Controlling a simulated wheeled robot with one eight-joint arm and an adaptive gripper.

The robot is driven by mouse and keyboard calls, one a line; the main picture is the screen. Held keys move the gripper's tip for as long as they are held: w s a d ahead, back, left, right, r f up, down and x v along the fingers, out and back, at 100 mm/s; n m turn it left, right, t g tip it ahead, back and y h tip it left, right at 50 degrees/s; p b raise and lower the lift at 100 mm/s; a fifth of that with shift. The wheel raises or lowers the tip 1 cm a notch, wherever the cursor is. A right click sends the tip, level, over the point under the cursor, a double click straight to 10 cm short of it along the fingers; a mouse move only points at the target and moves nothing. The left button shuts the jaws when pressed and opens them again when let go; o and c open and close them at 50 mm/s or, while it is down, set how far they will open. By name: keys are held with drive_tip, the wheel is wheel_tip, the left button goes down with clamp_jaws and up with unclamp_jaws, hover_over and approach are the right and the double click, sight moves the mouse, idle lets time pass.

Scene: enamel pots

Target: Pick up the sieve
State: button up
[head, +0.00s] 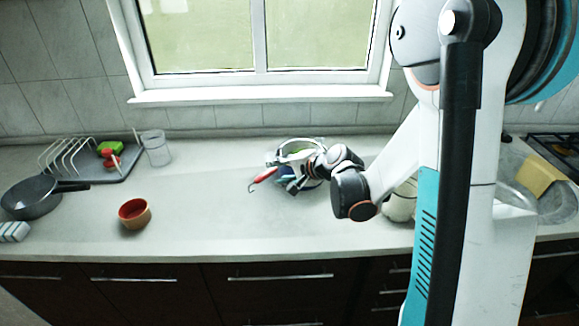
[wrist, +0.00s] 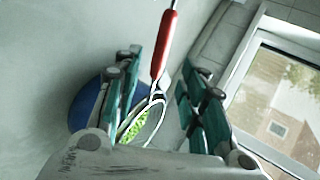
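The sieve has a red handle (head: 264,176) with a hooked end, which sticks out to the left of my gripper (head: 290,184) in the head view. In the wrist view the sieve's red handle (wrist: 164,47) runs up the picture, with its pale wire loop below. My gripper (wrist: 163,66) is open there, its green-and-dark fingers on either side of the sieve, with gaps visible. My arm and gripper hide much of the sieve in the head view. A blue round thing (wrist: 84,108) with something bright green by it lies behind the fingers.
A terracotta bowl (head: 134,213) stands left on the pale counter (head: 210,200). A window is behind. The counter between bowl and gripper is clear.

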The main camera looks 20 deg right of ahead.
sight(269, 173)
drive_tip(key=b+x, duration=0.1)
drive_tip(key=x, duration=0.2)
drive_tip(key=b+x, duration=0.1)
drive_tip(key=x, duration=0.2)
drive_tip(key=shift+s+a, duration=0.2)
drive_tip(key=shift+a, duration=0.1)
drive_tip(key=shift+w+a+f, duration=0.15)
drive_tip(key=shift+w+f, duration=0.05)
drive_tip(key=shift+w, duration=0.1)
drive_tip(key=shift+r, duration=0.1)
clamp_jaws()
